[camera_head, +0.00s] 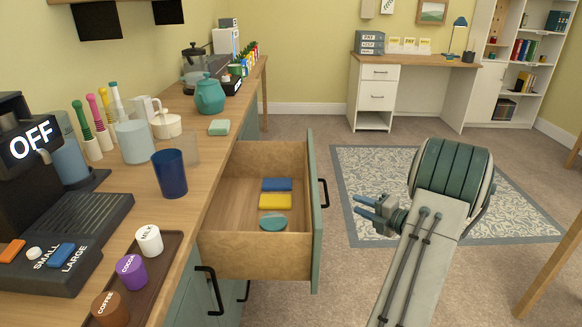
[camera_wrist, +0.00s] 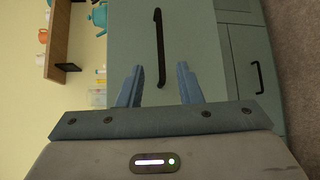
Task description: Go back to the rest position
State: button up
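My gripper (camera_head: 372,212) is at the right of the open drawer in the head view, over the carpet and apart from the drawer front. In the wrist view my gripper (camera_wrist: 158,88) has its two blue fingers spread with nothing between them. Beyond the fingers is the green drawer front (camera_wrist: 205,60) with a black bar handle (camera_wrist: 160,48). The wooden drawer (camera_head: 230,190) is pulled out and holds a blue block (camera_head: 277,184), a yellow block (camera_head: 275,202) and a round teal item (camera_head: 273,223).
The wooden counter (camera_head: 203,110) at left carries a coffee machine (camera_head: 30,150), a dark blue cup (camera_head: 170,173), a capsule tray (camera_head: 165,262) and a teal teapot (camera_head: 209,94). A desk (camera_head: 415,60) stands at the back. The rug (camera_head: 365,165) area is clear.

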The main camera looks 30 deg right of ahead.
jog(key=w+a+r+m+g+h+p, duration=0.1)
jog(key=w+a+r+m+h+p, duration=0.2)
jog(key=r, duration=0.4)
jog(key=w+a+r+m+g+h+p, duration=0.1)
jog(key=w+a+r+m+h+p, duration=0.15)
jog(key=w+r+m+p, duration=0.35)
jog(key=s+a+r+m+g+h+p, duration=0.2)
jog(key=s+a+r+m+h+p, duration=0.3)
jog(key=r, duration=0.5)
jog(key=s+a+r+m+g+y+p, duration=0.1)
jog(key=s+a+r+m+g+p, duration=0.1)
jog(key=s+a, duration=0.5)
jog(key=s+a+r+m+g+y+p, duration=0.2)
jog(key=s+a+r+m+g+p, duration=0.1)
jog(key=s+a, duration=0.5)
jog(key=s+a+r+m+g+y+p, duration=0.2)
jog(key=s+a+r+m+g+p, duration=0.1)
jog(key=s+a, duration=0.5)
jog(key=a+m+p, duration=0.1)
jog(key=a+p, duration=0.1)
jog(key=shift+s+r+g+p, duration=0.15)
jog(key=shift+r+g+p, duration=0.05)
jog(key=shift+g+p, duration=0.2)
jog(key=shift+y, duration=0.25)
